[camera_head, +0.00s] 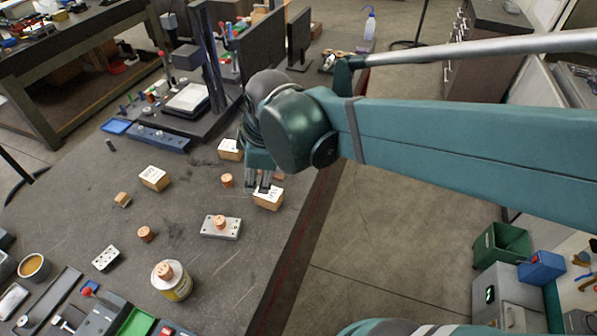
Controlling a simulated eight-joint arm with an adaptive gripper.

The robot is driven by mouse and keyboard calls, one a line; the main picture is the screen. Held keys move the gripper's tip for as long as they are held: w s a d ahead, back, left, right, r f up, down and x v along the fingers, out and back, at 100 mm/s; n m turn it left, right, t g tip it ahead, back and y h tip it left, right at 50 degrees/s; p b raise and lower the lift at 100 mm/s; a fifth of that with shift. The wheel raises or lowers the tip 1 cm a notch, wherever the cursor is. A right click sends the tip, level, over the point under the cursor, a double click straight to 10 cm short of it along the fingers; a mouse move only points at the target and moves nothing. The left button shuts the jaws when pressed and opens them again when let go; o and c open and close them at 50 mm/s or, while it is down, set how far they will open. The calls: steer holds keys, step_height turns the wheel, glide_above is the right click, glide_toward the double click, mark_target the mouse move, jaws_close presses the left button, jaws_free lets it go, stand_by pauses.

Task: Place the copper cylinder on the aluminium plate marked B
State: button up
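Several short copper cylinders are on the bench. One copper cylinder (219,221) stands on a silver aluminium plate (234,230) with holes, near the bench's right edge. Other copper cylinders stand at the bench middle (227,181), further left (145,234) and on top of a can (164,270). A second holed aluminium plate (105,259) lies at the left with nothing on it. No plate letter is legible. My gripper (259,187) points down at a wooden block with a white label (269,200). Its fingers look apart with nothing visible between them; contact with the block is unclear.
An orange-brown piece (279,176) is partly hidden behind my gripper. A black stand (210,65) rises at the back. The bench drops off at right.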

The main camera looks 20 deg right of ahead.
steer(key=s+d+r+m+t, duration=0.2)
steer(key=s+d+m, duration=0.6)
steer(key=m, duration=0.5)
steer(key=shift+d+r+t+h, duration=0.15)
steer(key=shift+r+t+h, duration=0.2)
steer(key=shift+t, duration=0.25)
stand_by(6.1)
